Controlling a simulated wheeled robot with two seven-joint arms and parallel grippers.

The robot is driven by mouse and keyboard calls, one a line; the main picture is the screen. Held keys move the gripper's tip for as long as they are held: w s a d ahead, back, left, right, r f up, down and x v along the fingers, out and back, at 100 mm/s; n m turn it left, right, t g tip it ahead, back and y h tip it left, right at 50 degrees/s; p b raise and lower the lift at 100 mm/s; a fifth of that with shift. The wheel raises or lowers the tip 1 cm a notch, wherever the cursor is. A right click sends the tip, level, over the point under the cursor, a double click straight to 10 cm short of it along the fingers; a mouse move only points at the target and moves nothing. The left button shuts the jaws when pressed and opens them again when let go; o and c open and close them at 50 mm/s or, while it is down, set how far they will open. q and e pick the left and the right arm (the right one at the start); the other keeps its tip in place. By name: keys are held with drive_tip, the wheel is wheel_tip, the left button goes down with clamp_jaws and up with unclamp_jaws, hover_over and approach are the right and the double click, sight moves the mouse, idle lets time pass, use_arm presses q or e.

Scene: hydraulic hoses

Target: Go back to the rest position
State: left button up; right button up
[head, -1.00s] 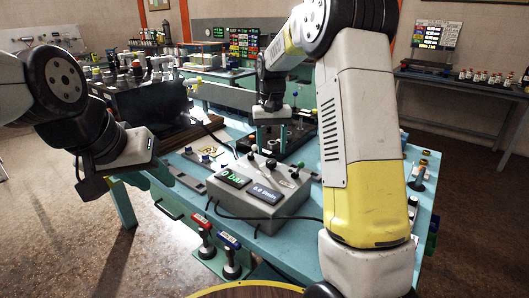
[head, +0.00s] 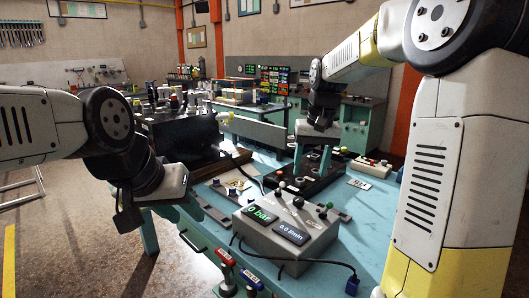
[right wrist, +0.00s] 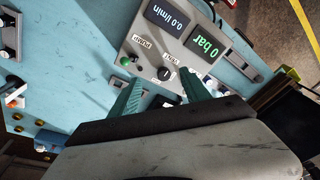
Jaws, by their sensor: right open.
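My right gripper (head: 312,165) is open and empty, its teal fingers pointing down behind the grey control box (head: 262,238) in the head view. In the right wrist view its two fingers (right wrist: 160,92) are spread apart with nothing between them, in front of the box's knob panel (right wrist: 150,52). A red-topped coupling (head: 224,262) and a blue-topped coupling (head: 250,282) stand at the table's front edge.
A dark blue hose end (head: 352,285) lies right of the box. Other benches stand behind. The floor at the left (head: 75,235) is clear.

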drive_tip(key=s+t+y, duration=0.1)
drive_tip(key=s+t, duration=0.3)
drive_tip(key=s, duration=1.8)
drive_tip(key=shift+d+r+n+t, duration=0.15)
drive_tip(key=shift+r+n+t, duration=0.15)
drive_tip(key=shift+r, duration=0.1)
